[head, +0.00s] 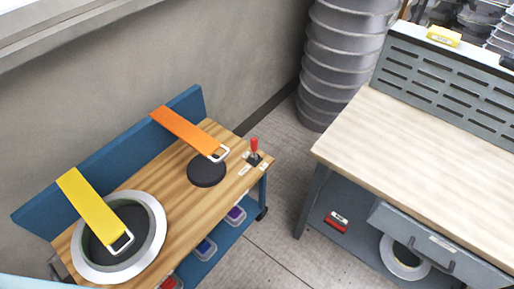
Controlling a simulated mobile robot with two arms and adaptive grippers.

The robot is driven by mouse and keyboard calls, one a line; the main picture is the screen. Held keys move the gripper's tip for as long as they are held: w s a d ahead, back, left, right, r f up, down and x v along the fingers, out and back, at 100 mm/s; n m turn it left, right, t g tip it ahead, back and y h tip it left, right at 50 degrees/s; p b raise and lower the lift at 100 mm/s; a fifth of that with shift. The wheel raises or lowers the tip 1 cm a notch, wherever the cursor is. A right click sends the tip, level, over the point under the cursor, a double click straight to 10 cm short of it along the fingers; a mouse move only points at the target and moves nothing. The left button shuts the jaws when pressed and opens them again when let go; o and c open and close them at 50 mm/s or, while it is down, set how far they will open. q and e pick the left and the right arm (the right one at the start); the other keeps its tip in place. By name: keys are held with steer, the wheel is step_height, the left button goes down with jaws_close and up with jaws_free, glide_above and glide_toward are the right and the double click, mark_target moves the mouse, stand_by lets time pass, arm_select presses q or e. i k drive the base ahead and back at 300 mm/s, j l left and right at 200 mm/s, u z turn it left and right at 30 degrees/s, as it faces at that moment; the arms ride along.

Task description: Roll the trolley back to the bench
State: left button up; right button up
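The trolley (225,215) is at the left, with a wooden top, a blue back panel (110,155), a blue lower shelf and a dark caster (262,213) at its near right corner. The bench (420,135) is at the right, with a pale wooden top, grey legs and a slotted grey back panel. A strip of floor separates the two; they do not touch. Neither of my grippers is in view, so I cannot see whether either one touches the trolley.
On the trolley are a grey ring (153,215), a black disc (206,172), yellow (92,208) and orange (185,131) straps, and a red-handled clamp (254,150). Small bins sit below. A ribbed grey duct (340,65) stands behind the gap. Floor (270,235) between is clear.

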mark_target(195, 193)
steer(key=k+j+u, duration=0.5)
steer(key=j+u, duration=0.15)
steer(key=k+j+u, duration=0.3)
steer(key=j+u, duration=0.35)
steer(key=j, duration=0.15)
